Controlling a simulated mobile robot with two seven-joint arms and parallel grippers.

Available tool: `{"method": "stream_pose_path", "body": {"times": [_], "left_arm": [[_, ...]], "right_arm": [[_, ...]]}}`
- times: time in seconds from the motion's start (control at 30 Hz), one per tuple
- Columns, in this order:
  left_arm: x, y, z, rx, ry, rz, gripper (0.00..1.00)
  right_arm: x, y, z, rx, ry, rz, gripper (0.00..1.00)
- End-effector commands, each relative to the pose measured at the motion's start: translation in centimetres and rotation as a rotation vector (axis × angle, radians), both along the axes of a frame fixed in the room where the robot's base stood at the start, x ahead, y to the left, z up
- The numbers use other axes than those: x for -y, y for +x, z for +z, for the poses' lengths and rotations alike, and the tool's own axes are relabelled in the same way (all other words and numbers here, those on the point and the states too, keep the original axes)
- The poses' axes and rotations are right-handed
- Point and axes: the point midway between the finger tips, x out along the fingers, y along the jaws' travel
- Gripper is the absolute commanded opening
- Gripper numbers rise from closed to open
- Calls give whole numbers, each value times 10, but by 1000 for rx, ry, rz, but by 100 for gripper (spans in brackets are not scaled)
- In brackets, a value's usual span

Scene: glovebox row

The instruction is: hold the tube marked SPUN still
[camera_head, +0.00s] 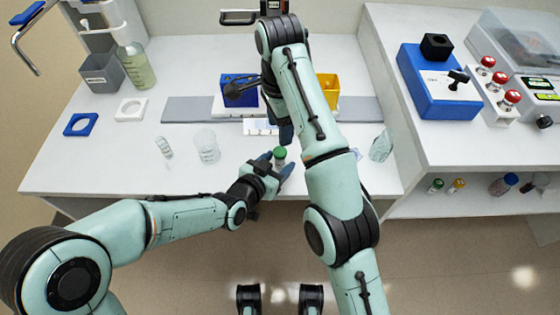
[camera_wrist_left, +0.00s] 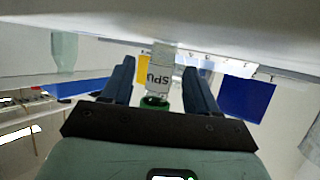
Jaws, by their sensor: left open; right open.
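The tube marked SPUN has a green cap (camera_head: 280,152) and stands near the bench's front edge in the head view. In the left wrist view its white label (camera_wrist_left: 159,78) reads "SPU", upside down, with the green cap below. My left gripper (camera_head: 276,163) is open around the tube. The wrist view shows a finger on each side of it, with a visible gap to both. My right gripper (camera_head: 286,131) is mostly hidden behind my right arm, beyond the tube; only a dark blue finger part shows.
A clear beaker (camera_head: 207,147) and a small clear vial (camera_head: 164,147) stand left of the tube.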

Motion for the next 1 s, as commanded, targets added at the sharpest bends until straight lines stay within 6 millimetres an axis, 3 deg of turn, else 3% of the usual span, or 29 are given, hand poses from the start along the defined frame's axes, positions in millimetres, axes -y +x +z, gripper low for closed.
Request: {"method": "stream_pose_path", "body": {"times": [0.2, 0.5, 0.7, 0.87, 1.0], "left_arm": [[8, 13, -7, -1, 0, 0, 59], [8, 14, -7, 0, 0, 1, 59], [8, 14, -7, 0, -1, 0, 0], [8, 14, -7, 0, -1, 0, 0], [8, 14, -7, 0, -1, 0, 0]], "right_arm": [[0, 0, 0, 0, 0, 0, 56], [0, 0, 0, 0, 0, 0, 56], [0, 0, 0, 0, 0, 0, 56], [0, 0, 0, 0, 1, 25, 56], [0, 0, 0, -3, 2, 175, 56]]}}
